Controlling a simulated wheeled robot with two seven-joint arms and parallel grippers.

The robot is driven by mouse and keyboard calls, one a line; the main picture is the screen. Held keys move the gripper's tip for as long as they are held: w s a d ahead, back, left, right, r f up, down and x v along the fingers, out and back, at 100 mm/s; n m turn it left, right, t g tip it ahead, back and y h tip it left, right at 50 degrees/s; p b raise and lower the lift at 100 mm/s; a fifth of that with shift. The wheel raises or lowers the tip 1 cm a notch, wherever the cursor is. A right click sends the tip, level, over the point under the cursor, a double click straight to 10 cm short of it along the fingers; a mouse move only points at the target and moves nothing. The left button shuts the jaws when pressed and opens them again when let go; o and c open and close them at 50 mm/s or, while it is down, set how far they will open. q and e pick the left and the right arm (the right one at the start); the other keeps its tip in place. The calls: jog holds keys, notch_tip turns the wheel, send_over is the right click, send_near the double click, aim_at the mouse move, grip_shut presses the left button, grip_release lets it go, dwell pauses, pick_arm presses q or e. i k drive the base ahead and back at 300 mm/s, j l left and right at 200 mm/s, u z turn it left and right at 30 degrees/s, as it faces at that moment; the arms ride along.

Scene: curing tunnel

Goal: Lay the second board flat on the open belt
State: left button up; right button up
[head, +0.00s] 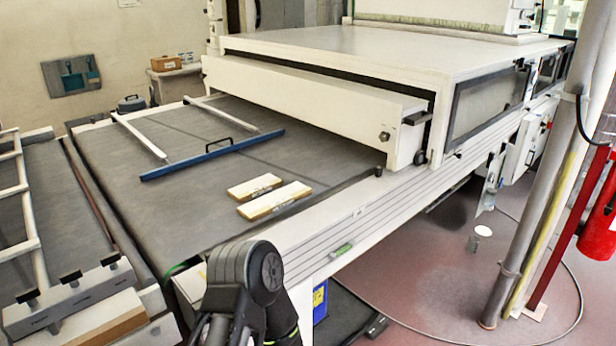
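Two pale wooden boards lie flat on the grey open belt (165,215), side by side with a narrow gap. The farther board (254,186) is a little shorter in view than the nearer board (274,201). Both lie near the belt's right side, in front of the tunnel's mouth, with nothing gripping them. A black arm joint of mine shows at the bottom centre, nearer than the boards. Neither gripper's fingers can be seen.
A blue bar (212,155) with a black handle and white rails spans the belt behind the boards. The white tunnel housing (330,105) stands beyond. The belt's near left part is clear. A post (535,190) stands right.

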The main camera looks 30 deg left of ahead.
aim_at(253, 210)
jog(key=i+l+u, duration=0.15)
jog(key=u, duration=0.35)
jog(key=i+l+u, duration=0.25)
jog(key=u, duration=0.2)
jog(key=i+l, duration=0.2)
jog(key=l, duration=0.15)
jog(key=i+l+u, duration=0.15)
jog(key=i+l, duration=0.2)
jog(key=l, duration=0.3)
jog(key=i+l+u, duration=0.15)
jog(key=l, duration=0.2)
jog(key=i+l, duration=0.2)
jog(key=l, duration=0.2)
jog(key=i+l+u, duration=0.15)
jog(key=l, duration=0.2)
